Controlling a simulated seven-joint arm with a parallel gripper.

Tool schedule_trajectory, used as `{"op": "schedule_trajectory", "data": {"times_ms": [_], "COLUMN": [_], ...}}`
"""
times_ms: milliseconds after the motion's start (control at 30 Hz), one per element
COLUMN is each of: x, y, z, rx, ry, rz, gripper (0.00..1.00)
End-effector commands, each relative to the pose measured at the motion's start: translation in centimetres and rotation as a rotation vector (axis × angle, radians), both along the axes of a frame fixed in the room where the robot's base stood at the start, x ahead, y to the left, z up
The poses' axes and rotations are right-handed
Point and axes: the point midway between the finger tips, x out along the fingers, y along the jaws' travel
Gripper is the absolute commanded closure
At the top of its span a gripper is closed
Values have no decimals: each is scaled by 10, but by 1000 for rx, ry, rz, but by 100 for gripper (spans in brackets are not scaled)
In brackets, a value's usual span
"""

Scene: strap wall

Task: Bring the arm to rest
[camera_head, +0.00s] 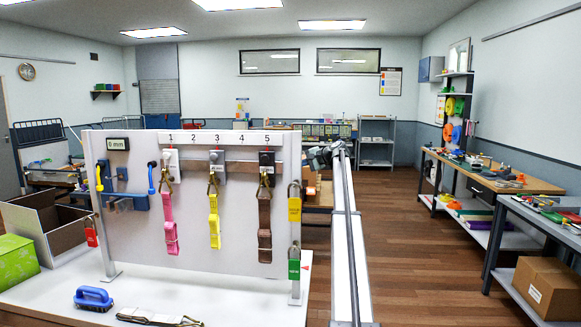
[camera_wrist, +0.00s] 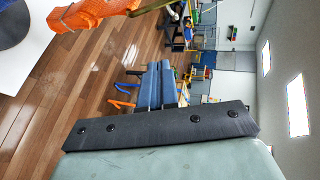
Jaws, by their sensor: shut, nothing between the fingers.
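My arm reaches up the right side of the white strap board (camera_head: 130,225) in the head view. My gripper (camera_head: 320,155) is at its top, just right of the board's upper right edge. It looks small and dark there, and it is shut with nothing seen in it. Pink (camera_head: 169,222), yellow (camera_head: 214,220) and brown (camera_head: 264,230) straps hang from hooks under numbers 1, 3 and 5. The wrist view shows orange webbing (camera_wrist: 95,14) at the top left. A dark bolted bar lies close to the wrist camera; I cannot tell what it belongs to.
The board stands on a white table (camera_head: 215,290) with a blue brush (camera_head: 93,298) and a flat strap (camera_head: 150,317). An open box (camera_head: 50,235) and a green box (camera_head: 15,258) are at left. Workbenches (camera_head: 490,180) line the right; the floor (camera_head: 410,270) between is clear.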

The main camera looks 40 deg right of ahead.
Motion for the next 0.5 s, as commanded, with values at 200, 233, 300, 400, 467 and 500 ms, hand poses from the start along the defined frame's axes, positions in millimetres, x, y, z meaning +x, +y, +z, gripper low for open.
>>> {"op": "schedule_trajectory", "data": {"times_ms": [200, 233, 300, 400, 467, 500], "x": [-25, -28, -33, -39, -42, -43], "y": [-31, -34, -41, -47, -50, -52], "z": [17, 18, 22, 26, 27, 28], "rx": [-1, -1, -1, 0, 0, 0], "ry": [0, 0, 0, 0, 1, 1], "rz": [-2, -2, -2, -1, 0, 0], "gripper": [100, 100, 100, 100, 100, 100]}}
